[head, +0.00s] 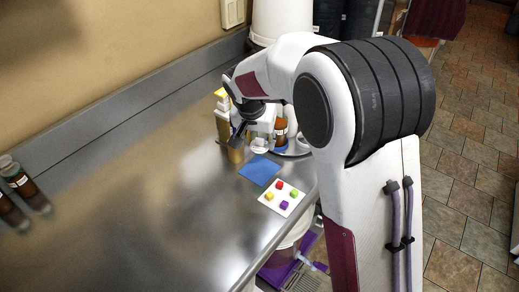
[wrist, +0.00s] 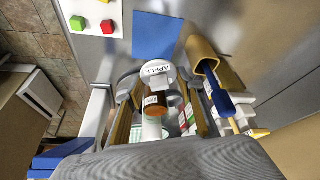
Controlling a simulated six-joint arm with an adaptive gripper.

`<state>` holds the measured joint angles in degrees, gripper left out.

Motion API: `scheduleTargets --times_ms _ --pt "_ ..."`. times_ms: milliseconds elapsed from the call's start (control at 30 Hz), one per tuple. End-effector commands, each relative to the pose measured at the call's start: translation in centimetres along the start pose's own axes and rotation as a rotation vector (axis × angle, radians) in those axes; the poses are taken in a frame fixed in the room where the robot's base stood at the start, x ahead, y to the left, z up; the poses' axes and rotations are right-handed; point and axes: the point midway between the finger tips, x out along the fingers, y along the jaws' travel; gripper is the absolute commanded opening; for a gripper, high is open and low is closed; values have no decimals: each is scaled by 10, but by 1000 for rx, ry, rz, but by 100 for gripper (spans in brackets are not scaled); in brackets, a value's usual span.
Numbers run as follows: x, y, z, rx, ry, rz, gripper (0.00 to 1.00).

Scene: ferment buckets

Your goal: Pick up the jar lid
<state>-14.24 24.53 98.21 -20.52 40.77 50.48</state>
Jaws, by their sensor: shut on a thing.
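The white jar lid (wrist: 157,72) has dark lettering on its top and sits between my fingertips in the wrist view. In the head view it is a small pale disc (head: 260,147) just below my gripper (head: 248,136). My gripper (wrist: 156,77) is shut on the lid, with a grey fingertip on each side of it. I cannot tell whether the lid touches anything underneath. A blue square mat (head: 259,170) lies on the counter in front of the lid; it also shows in the wrist view (wrist: 155,34).
A white card (head: 280,205) with several coloured cubes lies near the counter's front edge. An amber bottle (head: 280,130) stands close behind my gripper. A tan cylinder (wrist: 203,48) and blue scoop (wrist: 219,97) are beside it. The counter's left (head: 130,200) is mostly clear.

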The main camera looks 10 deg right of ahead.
Motion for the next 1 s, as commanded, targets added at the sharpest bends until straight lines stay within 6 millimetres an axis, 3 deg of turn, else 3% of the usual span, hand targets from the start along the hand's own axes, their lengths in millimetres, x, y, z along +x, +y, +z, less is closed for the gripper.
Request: scheduleTargets --times_ms 200,1000 --pt "-13 0 -6 -1 1 0 21" --pt "-13 1 -5 -3 0 -1 21"
